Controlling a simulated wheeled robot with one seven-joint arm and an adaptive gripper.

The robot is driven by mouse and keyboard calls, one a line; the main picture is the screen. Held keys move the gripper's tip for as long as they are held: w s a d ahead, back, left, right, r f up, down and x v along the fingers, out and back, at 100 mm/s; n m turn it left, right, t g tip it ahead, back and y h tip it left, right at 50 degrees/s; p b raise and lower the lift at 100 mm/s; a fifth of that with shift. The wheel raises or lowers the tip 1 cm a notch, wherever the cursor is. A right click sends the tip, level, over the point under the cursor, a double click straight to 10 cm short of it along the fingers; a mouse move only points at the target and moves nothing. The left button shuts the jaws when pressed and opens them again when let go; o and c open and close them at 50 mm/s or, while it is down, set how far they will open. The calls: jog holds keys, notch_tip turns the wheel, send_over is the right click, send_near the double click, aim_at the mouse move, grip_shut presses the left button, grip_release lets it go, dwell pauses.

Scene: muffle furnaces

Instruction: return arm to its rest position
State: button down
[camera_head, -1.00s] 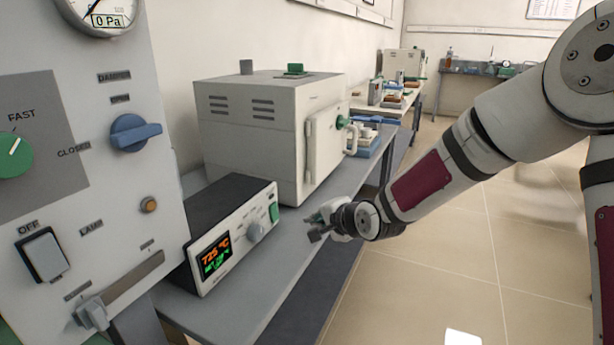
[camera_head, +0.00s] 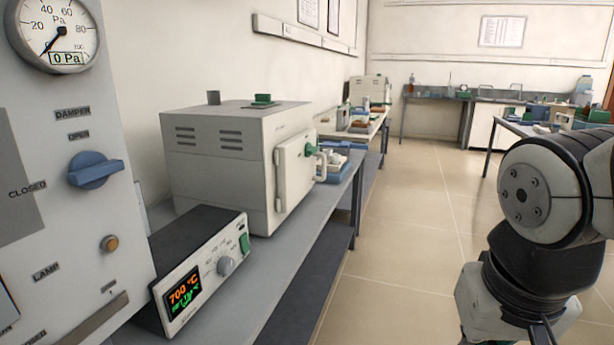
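My arm (camera_head: 530,215) shows folded at the right edge of the head view, over the floor and clear of the bench. Its lower part runs out of the bottom of the picture, and no gripper fingertips show. The muffle furnace (camera_head: 225,160) stands on the bench with its door (camera_head: 296,172) looking shut. The controller (camera_head: 205,265) in front of it shows 700 °C on its display.
A grey panel (camera_head: 65,230) with a 0 Pa gauge (camera_head: 58,35) and a blue damper knob (camera_head: 95,170) fills the left. The grey bench (camera_head: 290,270) runs back along the wall. Open tiled floor (camera_head: 405,245) lies between bench and arm. Another table (camera_head: 495,124) stands at the back right.

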jog(key=s+n+g+y, duration=0.1)
jog(key=s+n+g, duration=0.1)
jog(key=s, duration=0.9)
notch_tip(320, 180, up, 21)
jog(key=t+p, duration=0.3)
jog(key=p, duration=1.7)
jog(key=shift+r+t, duration=0.2)
jog(key=shift+t, duration=0.1)
